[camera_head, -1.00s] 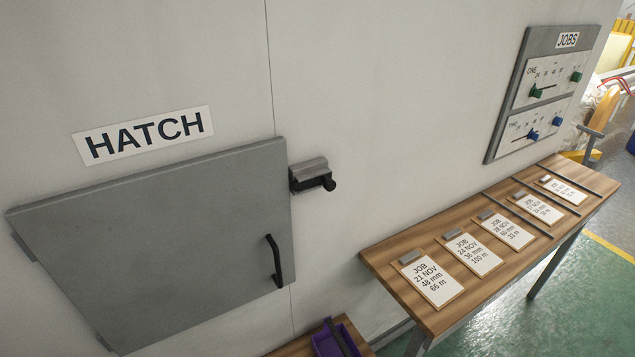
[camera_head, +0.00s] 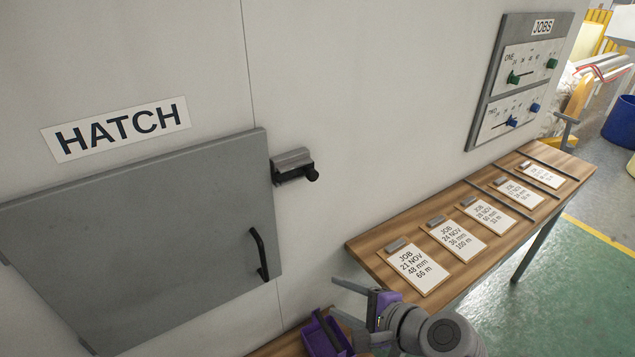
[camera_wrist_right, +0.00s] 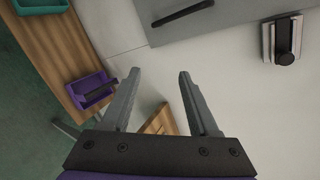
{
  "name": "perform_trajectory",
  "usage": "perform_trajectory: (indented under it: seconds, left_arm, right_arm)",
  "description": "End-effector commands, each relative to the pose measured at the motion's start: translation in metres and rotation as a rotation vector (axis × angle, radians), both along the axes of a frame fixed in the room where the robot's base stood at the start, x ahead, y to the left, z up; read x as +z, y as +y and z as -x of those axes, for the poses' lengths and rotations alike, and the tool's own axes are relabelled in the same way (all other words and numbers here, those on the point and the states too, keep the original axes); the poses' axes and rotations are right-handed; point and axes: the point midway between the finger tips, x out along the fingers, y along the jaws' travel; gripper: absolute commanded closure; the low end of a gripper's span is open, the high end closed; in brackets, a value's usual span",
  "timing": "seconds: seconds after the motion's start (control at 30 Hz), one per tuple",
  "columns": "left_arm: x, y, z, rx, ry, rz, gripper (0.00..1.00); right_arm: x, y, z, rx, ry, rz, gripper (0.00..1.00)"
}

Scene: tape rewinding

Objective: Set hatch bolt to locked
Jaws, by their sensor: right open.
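The hatch bolt (camera_head: 291,167) is a grey block with a black knob (camera_head: 312,174), mounted on the wall just right of the grey hatch door (camera_head: 150,235). The door looks closed, with a black handle (camera_head: 259,254) near its right edge. In the right wrist view the bolt (camera_wrist_right: 283,38) is at the upper right, beyond my fingers. My right gripper (camera_head: 345,299) is low in the head view, below and right of the bolt. In the wrist view its fingers (camera_wrist_right: 158,85) are apart with nothing between them. My left gripper is not seen.
A wooden shelf table (camera_head: 365,262) with several job cards stands right of the bolt. A purple bin (camera_head: 318,338) sits below the hatch. A JOBS panel (camera_head: 520,85) with sliders hangs on the wall. The wall around the bolt is clear.

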Motion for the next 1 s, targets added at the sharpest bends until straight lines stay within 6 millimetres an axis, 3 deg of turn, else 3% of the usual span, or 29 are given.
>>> perform_trajectory:
  seconds: [0.1, 0.2, 0.4, 0.67, 1.0]
  left_arm:
    - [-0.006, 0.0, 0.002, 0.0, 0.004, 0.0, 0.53]
    - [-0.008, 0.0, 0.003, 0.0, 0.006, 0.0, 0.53]
    - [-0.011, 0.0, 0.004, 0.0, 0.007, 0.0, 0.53]
    - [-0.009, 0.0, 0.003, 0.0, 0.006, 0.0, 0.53]
    - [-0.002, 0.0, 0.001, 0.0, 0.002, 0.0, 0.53]
  right_arm:
    - [0.051, 0.004, -0.033, -0.213, 0.116, -0.471, 0.39]
    - [0.089, -0.002, -0.055, -0.342, 0.217, -0.829, 0.39]
    - [0.132, -0.018, -0.079, -0.462, 0.362, -1.277, 0.39]
    - [0.141, -0.013, -0.098, -0.478, 0.398, -1.371, 0.39]
    - [0.141, 0.019, -0.152, -0.477, 0.396, -1.367, 0.39]
